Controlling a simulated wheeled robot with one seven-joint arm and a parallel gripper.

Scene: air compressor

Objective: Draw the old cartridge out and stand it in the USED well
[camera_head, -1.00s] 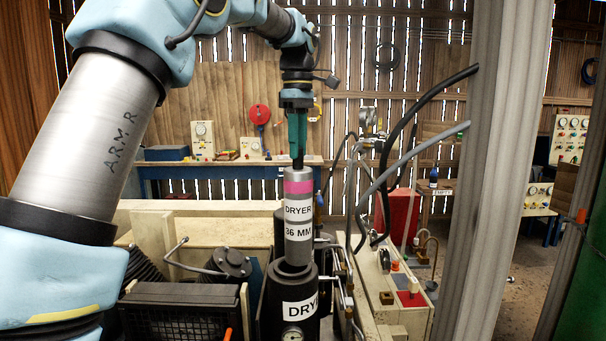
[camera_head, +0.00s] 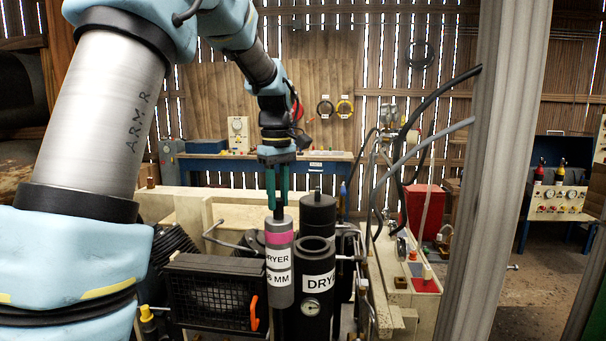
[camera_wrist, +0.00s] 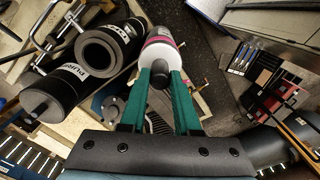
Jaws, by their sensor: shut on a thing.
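The black housing has an open, empty-looking top bore. In the wrist view my gripper (camera_wrist: 160,76) holds the cartridge (camera_wrist: 160,42), with the open housing (camera_wrist: 84,68) to its left. The cartridge's lower end is hidden or unclear. I cannot pick out a USED well in either view.
A capped black cylinder (camera_head: 318,214) stands behind the housing. A black grille box (camera_head: 212,295) is left of the cartridge. A cream ledge with a red patch (camera_head: 425,285) and a grey post (camera_head: 500,170) are to the right. Hoses arc over the ledge.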

